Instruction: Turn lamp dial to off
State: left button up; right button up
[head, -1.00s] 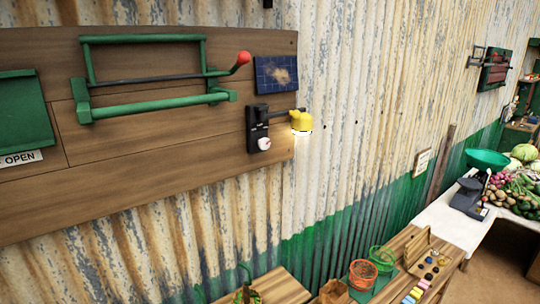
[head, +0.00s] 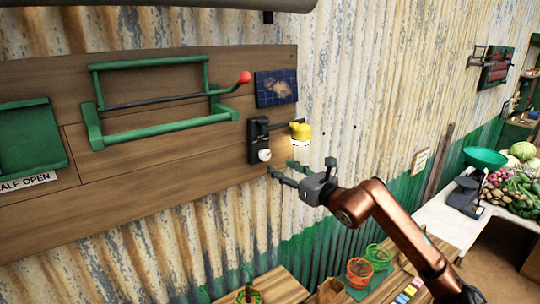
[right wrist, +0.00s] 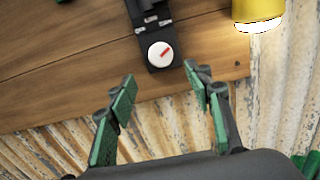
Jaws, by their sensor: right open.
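The lamp dial is a round white knob (head: 264,155) at the bottom of a black switch box (head: 257,132) on the wooden wall board. The right wrist view shows the knob (right wrist: 160,54) with a red pointer mark slanting to the upper right. The yellow lamp (head: 300,132) on the box's arm is lit. My right gripper (head: 281,170) is open and empty, a little below and right of the knob and apart from it. In the right wrist view its green-padded fingers (right wrist: 160,95) are spread, with the knob beyond their tips. My left gripper is not in view.
A small dark blue panel (head: 276,87) hangs above the lamp. A green frame with a red-knobbed lever (head: 244,77) is to the left.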

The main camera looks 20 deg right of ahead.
aim_at(266, 157)
jog(key=p+x, duration=0.1)
jog(key=x, duration=0.1)
jog(key=p+x, duration=0.1)
jog(key=x, duration=0.1)
jog(key=p+x, duration=0.1)
jog(key=x, duration=0.2)
jog(key=shift+d+r+p, duration=0.15)
jog(key=shift+r+p, duration=0.15)
jog(key=shift+p, duration=0.05)
jog(key=shift+w+f, duration=0.15)
jog(key=shift+w, duration=0.3)
jog(key=c, duration=1.1)
